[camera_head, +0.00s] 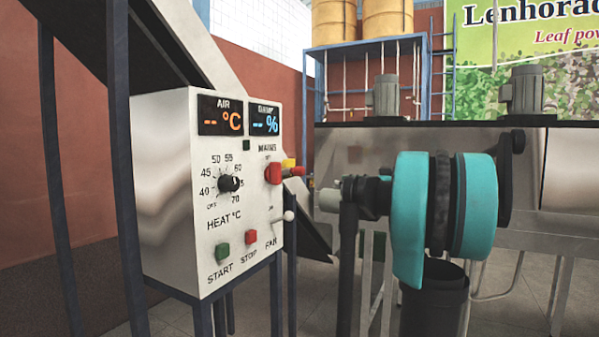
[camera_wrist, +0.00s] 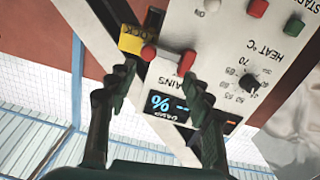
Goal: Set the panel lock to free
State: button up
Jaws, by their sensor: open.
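The panel lock is a yellow block (camera_wrist: 131,40) with a red knob (camera_wrist: 149,53) at the panel's edge. Black lettering that includes LOCK is by it in the wrist view. In the head view the yellow block (camera_head: 289,163) and its red tip (camera_head: 298,171) show at the panel's right side, behind the red MAINS switch (camera_head: 273,173). My gripper (camera_wrist: 158,82) is open and empty. Its fingers point towards the lock and the MAINS switch (camera_wrist: 187,63), with no clear contact. I cannot tell which setting the lock is in.
The white panel box (camera_head: 170,240) carries a black heat knob (camera_head: 229,183), a green START button (camera_head: 223,251), a red STOP button (camera_head: 251,237) and a white-tipped FAN lever (camera_head: 288,216). Blue frame posts (camera_head: 122,150) stand at its left. A dark bin (camera_head: 434,300) stands at the right.

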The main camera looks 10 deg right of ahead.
aim_at(304, 171)
jog(key=shift+t, duration=0.3)
jog(key=x, duration=0.5)
jog(key=r+x, duration=0.1)
jog(key=x, duration=0.5)
jog(key=w+r+x, duration=0.1)
jog(key=x, duration=0.5)
jog(key=shift+w+d, duration=0.1)
jog(key=shift+d, duration=0.25)
jog(key=shift+c, duration=0.3)
grip_shut()
